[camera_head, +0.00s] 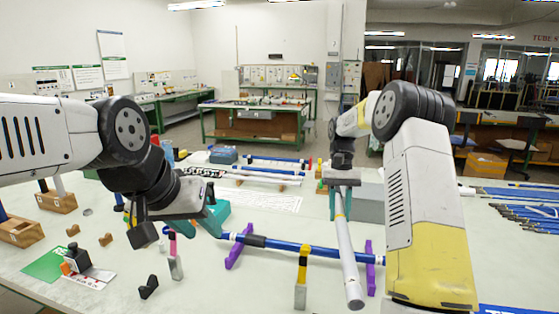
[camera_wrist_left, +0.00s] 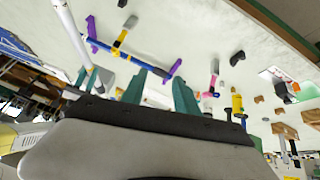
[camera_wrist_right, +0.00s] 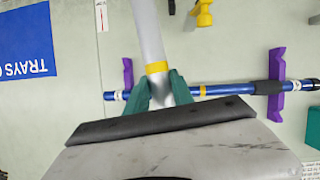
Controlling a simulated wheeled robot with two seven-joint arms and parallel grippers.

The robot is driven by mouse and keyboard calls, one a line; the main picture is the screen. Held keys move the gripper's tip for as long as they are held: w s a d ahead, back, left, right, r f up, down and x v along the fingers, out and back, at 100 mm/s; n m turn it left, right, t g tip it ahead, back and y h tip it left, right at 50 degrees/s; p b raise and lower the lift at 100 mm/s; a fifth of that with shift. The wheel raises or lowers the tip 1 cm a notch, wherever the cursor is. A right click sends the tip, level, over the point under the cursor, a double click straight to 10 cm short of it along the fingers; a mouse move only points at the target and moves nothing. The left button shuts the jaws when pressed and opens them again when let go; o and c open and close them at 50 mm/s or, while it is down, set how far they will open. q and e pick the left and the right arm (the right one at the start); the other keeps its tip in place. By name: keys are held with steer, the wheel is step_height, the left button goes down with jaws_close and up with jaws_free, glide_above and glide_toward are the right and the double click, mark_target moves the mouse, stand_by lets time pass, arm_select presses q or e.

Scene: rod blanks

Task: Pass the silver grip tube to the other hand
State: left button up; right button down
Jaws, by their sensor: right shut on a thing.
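The silver grip tube (camera_head: 346,250) is a pale grey tube with a yellow band near its held end. My right gripper (camera_head: 339,203) is shut on that end, and the tube slants down toward the front of the table in the head view. In the right wrist view the teal fingers (camera_wrist_right: 163,92) close around the tube (camera_wrist_right: 148,32) just beside the yellow band. The tube also shows at the upper left of the left wrist view (camera_wrist_left: 68,32). My left gripper (camera_head: 205,220) is empty, its fingers (camera_wrist_left: 160,92) spread apart, to the left of the tube.
A blue rod (camera_head: 285,246) rests on purple stands (camera_head: 237,251) between the grippers, passing behind the tube. A yellow-topped grey post (camera_head: 301,278) stands in front of the rod. Wooden blocks (camera_head: 56,201) and small fixtures lie at left; blue rods (camera_head: 525,217) lie at right.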

arm_select(q)
steer(key=shift+o, duration=0.4)
steer(key=o, duration=0.3)
steer(key=shift+w+a, duration=0.1)
steer(key=w+r+n+t+y, duration=0.1)
steer(key=w+r+n+t, duration=0.15)
steer(key=w, duration=0.45)
steer(key=w+r+n+t+y, duration=0.1)
steer(key=w+n+t, duration=0.25)
steer(key=w, duration=0.45)
steer(key=w+d+f+n+g+h, duration=0.1)
steer(key=d+f+n+g+h, duration=0.15)
steer(key=d+h, duration=0.9)
steer(key=w+d+f+y, duration=0.4)
steer(key=w+d+f, duration=0.2)
steer(key=w+d, duration=0.2)
steer(key=shift+d+f+m+g, duration=0.25)
steer(key=shift+d+m+g, duration=0.1)
steer(key=shift+d, duration=0.45)
arm_select(e)
steer(key=w+a+r+n+h, duration=0.1)
steer(key=a+r+n+h, duration=0.1)
steer(key=a+r+n, duration=0.4)
steer(key=a+r, duration=0.3)
steer(key=a, duration=0.3)
steer(key=shift+a+r, duration=0.15)
steer(key=shift+r, duration=0.15)
